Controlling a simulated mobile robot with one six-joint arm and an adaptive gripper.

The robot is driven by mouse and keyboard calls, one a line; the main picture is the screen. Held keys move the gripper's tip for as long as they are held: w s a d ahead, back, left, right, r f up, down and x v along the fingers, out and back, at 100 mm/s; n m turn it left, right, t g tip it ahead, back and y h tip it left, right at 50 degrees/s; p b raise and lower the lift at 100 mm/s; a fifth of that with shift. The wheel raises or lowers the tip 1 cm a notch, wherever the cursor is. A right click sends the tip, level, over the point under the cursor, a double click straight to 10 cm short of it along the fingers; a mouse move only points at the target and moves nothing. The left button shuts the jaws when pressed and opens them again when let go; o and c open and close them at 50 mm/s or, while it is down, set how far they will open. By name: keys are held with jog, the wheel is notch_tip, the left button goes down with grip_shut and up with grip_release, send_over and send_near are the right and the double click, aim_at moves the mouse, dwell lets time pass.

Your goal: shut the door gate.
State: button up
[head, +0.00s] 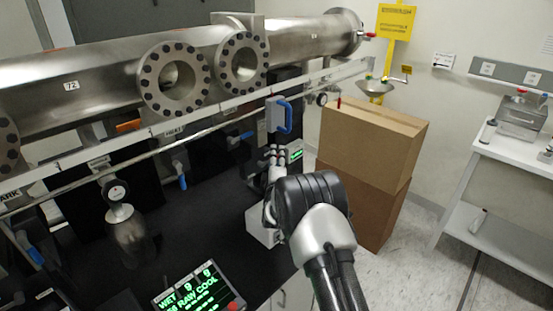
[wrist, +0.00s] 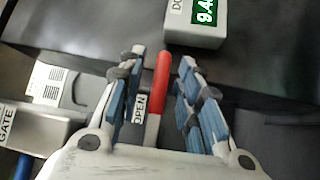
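In the wrist view a red-tipped lever (wrist: 159,80) with a pale lower part stands between my fingers. A tag reading "OPEN" (wrist: 140,107) is beside it. My gripper (wrist: 160,88) is open, with a blue-padded finger on each side of the lever and gaps between. A grey block (wrist: 35,128) with a partly cut-off label reading "GATE" is at the left edge. In the head view my gripper (head: 276,160) is over the black bench top near the small display; the lever cannot be made out there.
A small box with a green display (wrist: 195,22) is just beyond my fingers. A steel vacuum tube (head: 95,75) with round flanges runs above the bench. A blue handle (head: 284,115) hangs beside it. Cardboard boxes (head: 372,140) stand to the right, with open floor beyond.

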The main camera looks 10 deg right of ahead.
grip_shut()
dwell(0.4)
dwell(0.4)
